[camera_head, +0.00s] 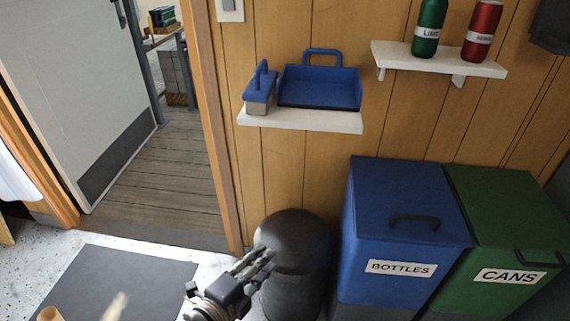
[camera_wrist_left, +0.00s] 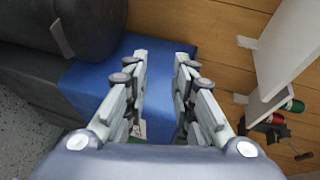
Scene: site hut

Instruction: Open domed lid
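The black bin with a domed lid (camera_head: 293,240) stands against the wood wall, left of the blue bin, in the head view. The lid looks shut. In the wrist view a dark rounded shape, apparently the same lid (camera_wrist_left: 92,25), is at the top left, with a grey strip like a handle on it. My left gripper (camera_head: 268,256) is in front of the lid in the head view and covers part of it; whether it touches is unclear. In the wrist view its two fingers (camera_wrist_left: 161,57) are apart with nothing between them. My right gripper is not seen.
A blue "BOTTLES" bin (camera_head: 401,205) and a green "CANS" bin (camera_head: 505,208) stand close on the right. A white shelf (camera_head: 300,120) with a blue dustpan (camera_head: 320,88) is above the domed bin. A doorway is at left; a dark mat (camera_head: 125,283) lies on the floor.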

